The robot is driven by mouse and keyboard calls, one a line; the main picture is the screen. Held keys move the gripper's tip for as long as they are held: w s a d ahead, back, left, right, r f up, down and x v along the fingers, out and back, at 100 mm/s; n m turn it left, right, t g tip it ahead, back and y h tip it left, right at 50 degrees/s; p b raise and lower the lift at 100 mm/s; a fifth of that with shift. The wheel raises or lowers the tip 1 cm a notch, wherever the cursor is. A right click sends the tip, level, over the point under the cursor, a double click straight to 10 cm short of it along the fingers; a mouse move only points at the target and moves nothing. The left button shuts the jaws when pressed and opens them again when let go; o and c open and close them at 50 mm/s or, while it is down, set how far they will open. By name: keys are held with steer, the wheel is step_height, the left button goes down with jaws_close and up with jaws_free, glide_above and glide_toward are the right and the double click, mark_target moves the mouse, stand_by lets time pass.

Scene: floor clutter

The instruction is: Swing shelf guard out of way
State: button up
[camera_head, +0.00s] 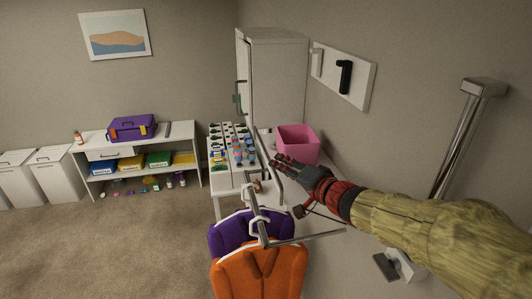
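A thin grey metal bar (267,167), which looks like the shelf guard, runs along the near right side of the white shelf (222,183) with the bottles on it. It bends at its lower end near the pink bin. My gripper (280,161) is dark with red parts and reaches in from the right on my sleeved arm. Its fingertips are beside the bar, in front of the pink bin (299,143). I cannot tell whether they touch the bar, or whether the fingers are open or closed.
Purple (236,232) and orange (262,273) garments hang on a grey rack (305,239) below my gripper. A tall white cabinet (277,75) stands behind. A low white shelf unit (137,145) with coloured bins is at left. The brown carpet at lower left is clear.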

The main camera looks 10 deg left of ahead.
mark_target(269, 158)
steer(key=shift+x, duration=3.85)
steer(key=c, duration=0.3)
jaws_close()
